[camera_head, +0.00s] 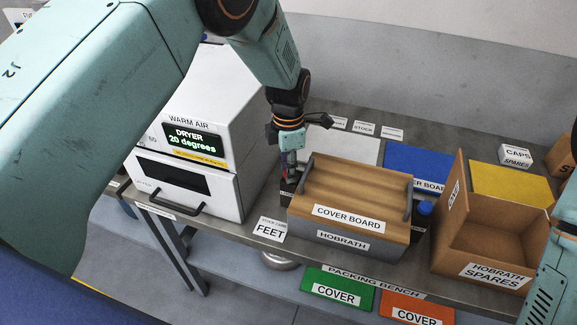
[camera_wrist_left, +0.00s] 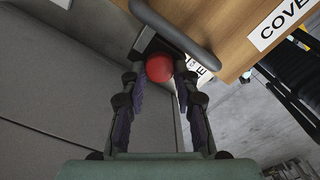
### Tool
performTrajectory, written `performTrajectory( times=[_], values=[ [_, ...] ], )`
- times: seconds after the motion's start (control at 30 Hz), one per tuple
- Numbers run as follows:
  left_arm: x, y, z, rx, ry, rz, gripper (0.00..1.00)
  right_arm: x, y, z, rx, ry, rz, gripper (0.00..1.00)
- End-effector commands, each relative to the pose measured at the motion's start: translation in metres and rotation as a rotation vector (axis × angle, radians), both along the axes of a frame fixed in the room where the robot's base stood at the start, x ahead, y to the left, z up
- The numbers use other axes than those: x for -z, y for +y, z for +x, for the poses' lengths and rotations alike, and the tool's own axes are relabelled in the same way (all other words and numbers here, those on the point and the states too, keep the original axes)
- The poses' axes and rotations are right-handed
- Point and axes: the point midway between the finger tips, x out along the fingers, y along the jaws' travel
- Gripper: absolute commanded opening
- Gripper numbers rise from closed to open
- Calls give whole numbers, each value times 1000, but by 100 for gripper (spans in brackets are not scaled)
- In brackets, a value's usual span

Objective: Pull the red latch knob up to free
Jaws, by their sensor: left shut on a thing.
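The red latch knob (camera_wrist_left: 159,68) is a round red ball between the fingertips of my left gripper (camera_wrist_left: 160,82) in the left wrist view. The fingers are shut on it from both sides. A dark block sits just behind the knob, beside the handle of the wooden cover board. In the head view my left gripper (camera_head: 289,168) points down at the left end of the cover board (camera_head: 355,190), and the fingers mostly hide the knob. My right gripper is not in view; only part of my right arm shows at the right edge.
The white warm air dryer (camera_head: 215,185) stands close to the left of my gripper. The cover board lies on a grey Hobrath box (camera_head: 330,237). An open cardboard spares box (camera_head: 480,268) and blue (camera_head: 420,166) and yellow (camera_head: 510,185) panels are to the right.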

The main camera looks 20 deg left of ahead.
Motion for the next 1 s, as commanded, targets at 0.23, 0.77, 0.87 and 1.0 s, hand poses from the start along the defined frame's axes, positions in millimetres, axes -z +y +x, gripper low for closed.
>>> performTrajectory(
  times=[0.23, 0.77, 0.87, 1.0],
  values=[
    [1, 0, -2, 0, 5, 0, 0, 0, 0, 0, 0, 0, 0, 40],
    [-19, 0, 0, 0, 2, 0, 0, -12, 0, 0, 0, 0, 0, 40],
    [-19, 0, 0, 0, 0, 0, 33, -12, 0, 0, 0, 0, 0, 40],
    [-19, 0, 0, 0, 1, -1, 45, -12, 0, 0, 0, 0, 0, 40]
  ],
)
